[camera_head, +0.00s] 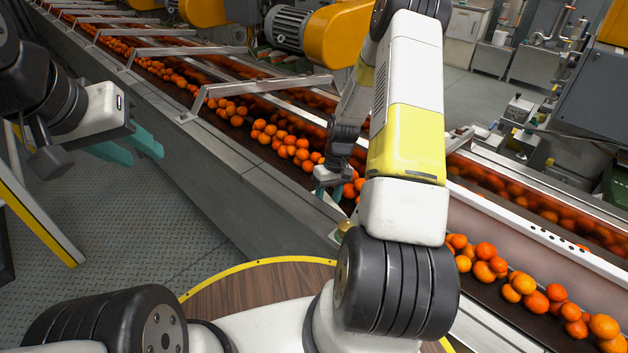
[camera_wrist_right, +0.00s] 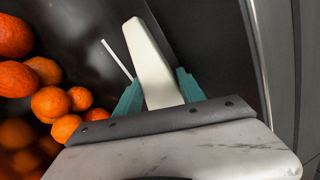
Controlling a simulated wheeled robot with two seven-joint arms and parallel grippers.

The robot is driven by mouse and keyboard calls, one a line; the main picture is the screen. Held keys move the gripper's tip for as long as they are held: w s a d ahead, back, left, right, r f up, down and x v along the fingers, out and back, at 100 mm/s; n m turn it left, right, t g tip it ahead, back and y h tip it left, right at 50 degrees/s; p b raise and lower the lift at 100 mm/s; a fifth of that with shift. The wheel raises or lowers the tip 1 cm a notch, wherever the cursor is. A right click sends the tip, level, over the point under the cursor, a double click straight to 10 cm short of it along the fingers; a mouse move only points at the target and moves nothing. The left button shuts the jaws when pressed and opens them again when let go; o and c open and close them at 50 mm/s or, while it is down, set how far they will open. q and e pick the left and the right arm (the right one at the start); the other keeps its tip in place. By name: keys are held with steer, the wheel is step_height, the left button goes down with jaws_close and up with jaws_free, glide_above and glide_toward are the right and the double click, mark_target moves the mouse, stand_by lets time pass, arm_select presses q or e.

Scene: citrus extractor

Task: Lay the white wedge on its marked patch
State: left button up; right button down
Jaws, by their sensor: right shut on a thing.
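The white wedge (camera_wrist_right: 148,58) is a long, pale, tapering piece in the right wrist view. My right gripper (camera_wrist_right: 158,90) is shut on its near end, with one teal finger on each side, and its narrower end points away from the gripper. A thin white line (camera_wrist_right: 117,59) shows on the dark surface just left of the wedge; I cannot tell whether it belongs to the marked patch. In the head view my right gripper (camera_head: 333,180) is small, over the conveyor, and the wedge cannot be made out. My left gripper (camera_head: 146,157) is open and empty over the floor at left.
Oranges lie along the conveyor (camera_head: 205,165), and several are close left of the right gripper in the wrist view (camera_wrist_right: 50,101). Metal brackets (camera_head: 258,87) cross the belt. Orange-and-grey motors (camera_head: 303,29) stand behind. A round wooden top (camera_head: 250,287) is at the front.

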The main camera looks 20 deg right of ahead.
steer(key=shift+x, duration=0.8)
steer(key=c, duration=0.6)
jaws_free()
steer(key=shift+a, duration=0.1)
steer(key=shift+r, duration=0.1)
steer(key=v, duration=0.7)
steer(key=shift+d+r, duration=0.25)
steer(key=shift+w, duration=0.1)
